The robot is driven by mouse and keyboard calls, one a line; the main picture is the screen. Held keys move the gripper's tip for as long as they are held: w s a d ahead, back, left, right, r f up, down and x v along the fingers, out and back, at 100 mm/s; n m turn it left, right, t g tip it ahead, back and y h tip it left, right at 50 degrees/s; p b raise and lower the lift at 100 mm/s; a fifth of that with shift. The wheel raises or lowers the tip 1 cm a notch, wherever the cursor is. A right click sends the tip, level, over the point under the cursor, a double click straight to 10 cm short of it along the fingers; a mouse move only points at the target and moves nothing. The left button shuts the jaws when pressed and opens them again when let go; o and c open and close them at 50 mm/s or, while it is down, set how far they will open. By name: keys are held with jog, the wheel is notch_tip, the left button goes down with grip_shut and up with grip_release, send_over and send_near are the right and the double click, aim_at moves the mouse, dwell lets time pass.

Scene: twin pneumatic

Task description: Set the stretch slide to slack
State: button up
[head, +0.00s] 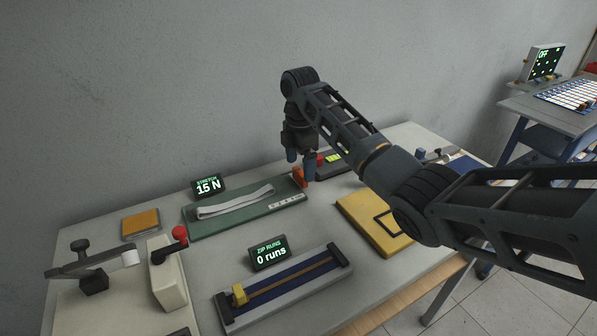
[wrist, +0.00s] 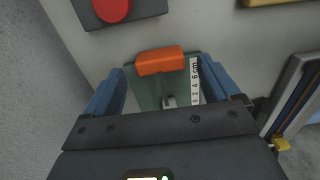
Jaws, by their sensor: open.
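The stretch slide's orange block (head: 299,177) is at the right end of a green board (head: 250,217). A pale strap (head: 235,202) lies along the board. The stretch display (head: 208,187) behind it reads 15 N. My gripper (head: 301,163) is open, pointing down over the right end of the board. In the wrist view the orange block (wrist: 160,60) lies across the gap, a little beyond the blue fingertips, with a cm scale (wrist: 195,85) beside it. I cannot tell the height of the fingers above the block.
A red knob (head: 320,159) on a dark base stands just right of my gripper, also in the wrist view (wrist: 112,9). A yellow plate (head: 362,222) lies at the right. The zip runs display (head: 270,252) and zip track (head: 285,287) are in front. A red-knobbed lever (head: 179,235) stands left.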

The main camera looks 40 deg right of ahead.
aim_at(300, 171)
jog(key=shift+f, duration=1.7)
